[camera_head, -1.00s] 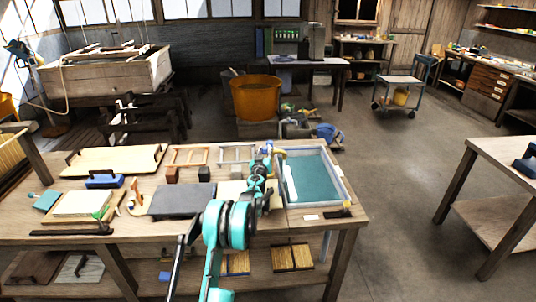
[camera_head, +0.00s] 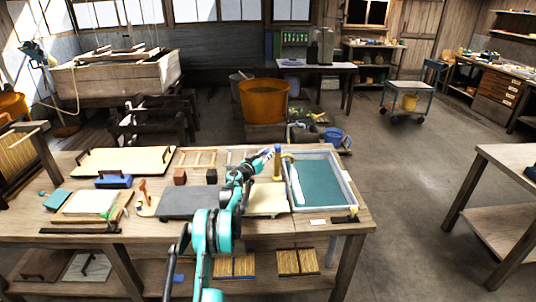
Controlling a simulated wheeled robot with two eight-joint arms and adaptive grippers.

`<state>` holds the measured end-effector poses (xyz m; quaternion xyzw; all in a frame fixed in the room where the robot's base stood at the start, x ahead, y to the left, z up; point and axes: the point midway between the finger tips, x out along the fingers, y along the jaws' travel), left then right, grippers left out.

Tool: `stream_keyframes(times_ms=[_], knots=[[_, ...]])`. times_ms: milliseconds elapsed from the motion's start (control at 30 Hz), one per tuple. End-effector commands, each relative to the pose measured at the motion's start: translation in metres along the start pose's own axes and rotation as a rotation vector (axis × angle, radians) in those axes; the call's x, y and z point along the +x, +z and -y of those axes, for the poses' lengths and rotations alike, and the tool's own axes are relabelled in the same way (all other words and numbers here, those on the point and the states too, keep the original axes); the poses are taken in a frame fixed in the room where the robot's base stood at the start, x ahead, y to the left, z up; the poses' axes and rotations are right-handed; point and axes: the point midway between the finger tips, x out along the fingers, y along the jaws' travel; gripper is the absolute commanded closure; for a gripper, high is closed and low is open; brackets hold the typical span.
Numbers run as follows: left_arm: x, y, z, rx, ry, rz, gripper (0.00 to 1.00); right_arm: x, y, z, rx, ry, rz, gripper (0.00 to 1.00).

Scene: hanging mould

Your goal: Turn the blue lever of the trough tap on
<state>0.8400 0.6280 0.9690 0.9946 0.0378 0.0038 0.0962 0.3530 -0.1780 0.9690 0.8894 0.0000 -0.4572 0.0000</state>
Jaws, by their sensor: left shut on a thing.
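The trough (camera_head: 352,192) is a pale-rimmed tray with a dark teal inside, at the right end of the workbench. The brass-coloured tap (camera_head: 277,166) stands at its left back corner, with a small bit of the blue lever (camera_head: 277,149) showing at its top. My left gripper (camera_head: 267,154) reaches in from the front and is shut at the tap's top, on the lever; its fingertips are small and the grasp is partly hidden. A white streak shows inside the trough's left side; I cannot tell if it is running water. My right gripper is not in view.
An orange tub (camera_head: 262,101) stands behind. Open floor lies to the right, before another table (camera_head: 500,158).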

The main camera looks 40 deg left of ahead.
Motion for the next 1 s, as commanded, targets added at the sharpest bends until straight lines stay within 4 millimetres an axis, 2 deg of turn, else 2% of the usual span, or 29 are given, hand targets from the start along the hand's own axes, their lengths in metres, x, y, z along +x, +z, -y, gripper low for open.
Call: stream_keyframes(times_ms=[300, 333, 400, 767, 867, 1000], knots=[[0.000, -0.002, 0.002, 0.000, -0.004, -0.001, 1.00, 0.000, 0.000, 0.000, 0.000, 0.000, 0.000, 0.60], [0.000, -0.002, 0.002, 0.000, -0.004, -0.001, 0.68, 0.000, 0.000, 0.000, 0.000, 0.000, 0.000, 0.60], [0.000, -0.001, 0.002, 0.000, -0.004, -0.001, 0.53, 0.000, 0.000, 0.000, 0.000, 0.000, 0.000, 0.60], [-0.005, -0.001, 0.002, 0.000, -0.003, -0.001, 0.53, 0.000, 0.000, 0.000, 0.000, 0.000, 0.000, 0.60], [-0.018, -0.002, 0.002, 0.000, -0.005, -0.001, 0.53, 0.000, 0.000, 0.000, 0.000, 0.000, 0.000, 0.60], [-0.047, -0.001, 0.002, 0.000, -0.005, -0.001, 0.53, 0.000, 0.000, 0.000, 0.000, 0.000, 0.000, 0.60]])
